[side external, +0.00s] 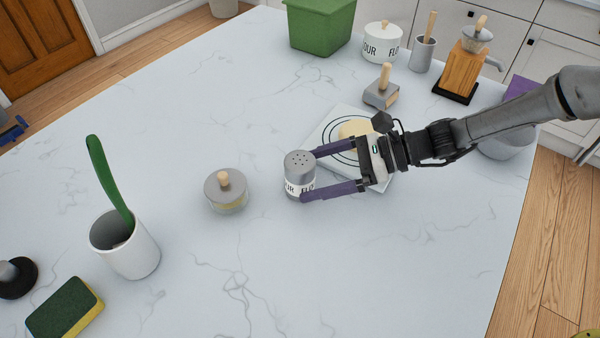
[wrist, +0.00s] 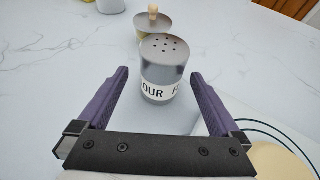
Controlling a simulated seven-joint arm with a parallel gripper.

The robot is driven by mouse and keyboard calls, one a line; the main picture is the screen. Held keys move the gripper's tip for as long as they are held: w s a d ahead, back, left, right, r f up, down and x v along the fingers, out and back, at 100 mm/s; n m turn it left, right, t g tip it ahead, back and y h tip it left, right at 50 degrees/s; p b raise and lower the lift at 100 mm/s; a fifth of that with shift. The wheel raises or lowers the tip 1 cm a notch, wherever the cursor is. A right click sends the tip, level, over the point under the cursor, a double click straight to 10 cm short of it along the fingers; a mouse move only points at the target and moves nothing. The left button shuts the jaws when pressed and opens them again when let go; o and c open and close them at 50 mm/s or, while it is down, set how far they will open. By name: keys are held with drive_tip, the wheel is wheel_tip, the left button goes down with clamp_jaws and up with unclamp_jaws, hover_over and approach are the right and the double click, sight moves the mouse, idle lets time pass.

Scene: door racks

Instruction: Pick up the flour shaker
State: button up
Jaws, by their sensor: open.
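The flour shaker (side external: 299,174) is a grey metal cylinder with a holed top and a white label band. It stands upright on the marble counter. My gripper (side external: 318,175) is open and low over the counter, with its purple fingers reaching to either side of the shaker. In the wrist view the shaker (wrist: 163,70) stands between and just beyond the fingertips of my gripper (wrist: 158,80). A gap shows on each side there, and contact cannot be told. The lower part of its label is partly hidden by a finger in the side view.
A lidded glass jar (side external: 227,191) stands left of the shaker. A white board (side external: 325,137) with dough (side external: 355,128) lies under my gripper's wrist. A white crock (side external: 134,255) with a green-handled tool and a sponge (side external: 65,310) are at left. The front counter is clear.

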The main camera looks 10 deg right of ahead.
drive_tip(key=shift+x, duration=2.9)
drive_tip(key=shift+d, duration=0.1)
drive_tip(key=c, duration=1.5)
